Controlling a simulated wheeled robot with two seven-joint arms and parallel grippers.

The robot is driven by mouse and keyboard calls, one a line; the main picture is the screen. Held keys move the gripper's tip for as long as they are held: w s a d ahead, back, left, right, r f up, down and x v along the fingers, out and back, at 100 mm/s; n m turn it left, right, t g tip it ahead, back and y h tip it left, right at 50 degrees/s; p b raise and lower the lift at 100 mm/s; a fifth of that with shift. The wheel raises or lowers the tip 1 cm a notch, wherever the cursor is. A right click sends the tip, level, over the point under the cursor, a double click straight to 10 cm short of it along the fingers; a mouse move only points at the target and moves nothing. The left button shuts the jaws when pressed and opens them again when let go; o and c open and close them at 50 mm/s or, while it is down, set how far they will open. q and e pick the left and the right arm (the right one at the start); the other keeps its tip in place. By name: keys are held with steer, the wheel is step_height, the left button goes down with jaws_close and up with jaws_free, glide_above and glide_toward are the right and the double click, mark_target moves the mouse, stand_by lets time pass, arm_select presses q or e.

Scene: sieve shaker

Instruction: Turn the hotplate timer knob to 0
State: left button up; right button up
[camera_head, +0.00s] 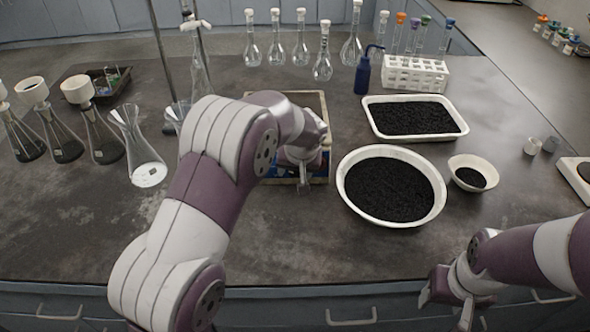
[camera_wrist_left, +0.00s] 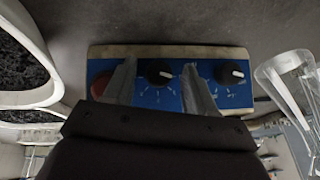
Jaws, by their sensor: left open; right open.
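The hotplate (camera_head: 326,112) stands in the middle of the bench, with a pale top and a blue front panel largely hidden behind my left arm in the head view. I cannot tell which knob is the timer. My left gripper (camera_head: 303,186) is open in front of the panel; its fingers (camera_wrist_left: 158,88) appear either side of the middle knob. Contact is unclear. My right gripper (camera_head: 448,302) is open and empty near the bench's front edge.
A round bowl of black grains (camera_head: 390,188), a rectangular tray (camera_head: 415,138) and a small bowl (camera_head: 472,172) stand right of the hotplate. Several flasks, including a clear one (camera_head: 138,148), stand left. Bare bench (camera_head: 300,240) lies in front.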

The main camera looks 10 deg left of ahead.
arm_select(q)
steer(key=shift+w+f, duration=0.2)
steer(key=shift+f, duration=0.05)
steer(key=shift+s, duration=0.1)
steer(key=c, duration=1)
steer(key=shift+a+r+n+h+p, duration=0.1)
steer(key=shift+r+n+h+p, duration=0.1)
steer(key=shift+n+h+p, duration=0.15)
steer(key=shift+c, duration=0.2)
steer(key=shift+s+a+r+n+t+h+p, duration=0.15)
steer(key=shift+n+t+h+p, duration=0.25)
steer(key=shift+h+p, duration=0.55)
steer(key=shift+f+n+p, duration=0.25)
steer(key=shift+n+p, duration=0.1)
steer(key=shift+p, duration=0.15)
steer(key=o, duration=1)
steer(key=shift+o, duration=0.2)
